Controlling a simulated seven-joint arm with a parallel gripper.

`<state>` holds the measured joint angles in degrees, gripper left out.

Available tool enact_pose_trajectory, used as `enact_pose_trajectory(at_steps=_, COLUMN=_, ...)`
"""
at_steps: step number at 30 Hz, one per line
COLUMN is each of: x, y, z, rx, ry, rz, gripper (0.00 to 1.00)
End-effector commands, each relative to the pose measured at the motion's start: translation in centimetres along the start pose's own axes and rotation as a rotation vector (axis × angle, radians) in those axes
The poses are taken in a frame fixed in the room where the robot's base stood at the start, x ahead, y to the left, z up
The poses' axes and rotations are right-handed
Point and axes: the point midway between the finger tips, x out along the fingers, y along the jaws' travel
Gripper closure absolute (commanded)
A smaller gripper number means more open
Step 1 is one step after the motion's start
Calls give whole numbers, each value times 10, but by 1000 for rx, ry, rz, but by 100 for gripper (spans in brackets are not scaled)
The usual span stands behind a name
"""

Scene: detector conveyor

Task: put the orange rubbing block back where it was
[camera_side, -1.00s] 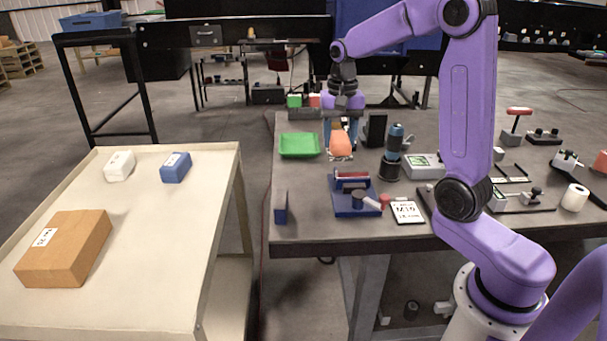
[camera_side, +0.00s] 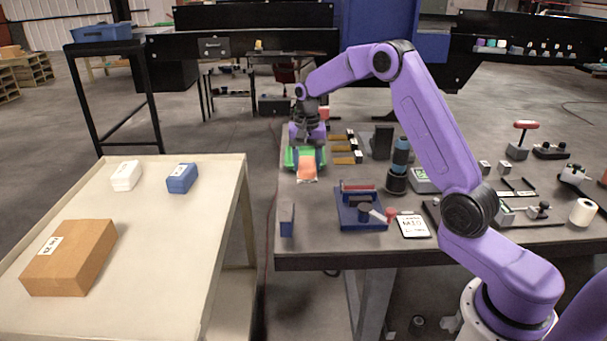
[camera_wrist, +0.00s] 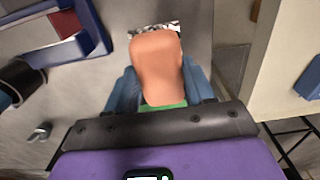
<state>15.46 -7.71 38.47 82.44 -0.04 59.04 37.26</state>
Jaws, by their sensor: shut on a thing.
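The orange rubbing block (camera_side: 307,169) is between the blue fingers of my gripper (camera_side: 306,157), which is shut on it. In the wrist view the block (camera_wrist: 157,58) points away from the palm, with a pale speckled strip showing past its far end. The green tray (camera_side: 290,159) is directly behind and below the block in the side view. A bit of green also shows under the block in the wrist view. I cannot tell whether the block touches the tray.
A blue fixture with a red part (camera_side: 360,210) stands in front on the right, and a small blue upright plate (camera_side: 287,220) near the table's left edge. Yellow-topped pieces (camera_side: 347,147) lie right of the tray. A cream cart (camera_side: 150,250) stands left, across a gap.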

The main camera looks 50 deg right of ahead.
Motion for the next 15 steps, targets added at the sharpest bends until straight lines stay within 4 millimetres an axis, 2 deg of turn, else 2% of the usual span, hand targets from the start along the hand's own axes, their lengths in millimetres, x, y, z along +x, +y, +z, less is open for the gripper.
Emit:
enact_pose_trajectory(at_steps=10, x=19, y=-9, z=-13, rx=0, ry=-1, rz=1, gripper=76)
enact_pose_trajectory(at_steps=15, x=42, y=-8, z=-13, rx=1, ry=-2, rz=2, gripper=76)
